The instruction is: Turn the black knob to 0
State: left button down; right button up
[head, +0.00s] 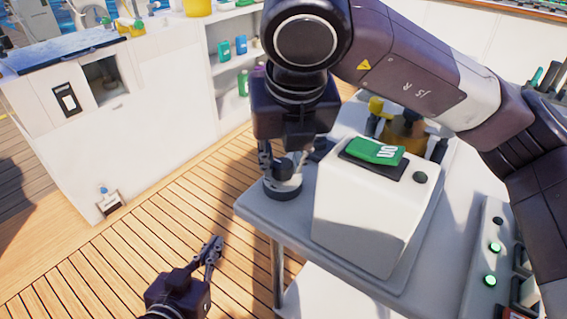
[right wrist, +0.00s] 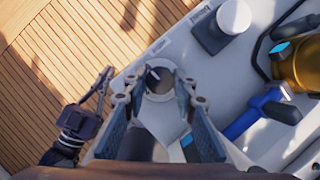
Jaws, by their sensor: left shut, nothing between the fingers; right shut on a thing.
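The black knob (head: 283,193) sits near the left corner of a grey worktop. In the right wrist view the knob (right wrist: 159,81) is a dark round top with a pale mark, inside a light ring. No numbers can be read around it. My right gripper (head: 284,165) points down at the knob from above. In the right wrist view its fingers (right wrist: 156,94) stand on either side of the knob, shut on it. My left gripper (head: 213,250) is shut and empty, low over the deck left of the worktop; it also shows in the right wrist view (right wrist: 104,82).
A white housing (head: 358,215) with a green item (head: 374,151) on top stands right of the knob. A panel with lit green buttons (head: 490,281) is at the lower right. A blue-handled tool (right wrist: 243,118) lies on the worktop. Open wooden deck (head: 130,262) lies left.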

dwell(0.3)
jog(key=o, duration=1.2)
jog(key=shift+c, duration=0.2)
jog(key=shift+r, duration=0.1)
jog(key=v, duration=1.2)
jog(key=shift+w, duration=0.1)
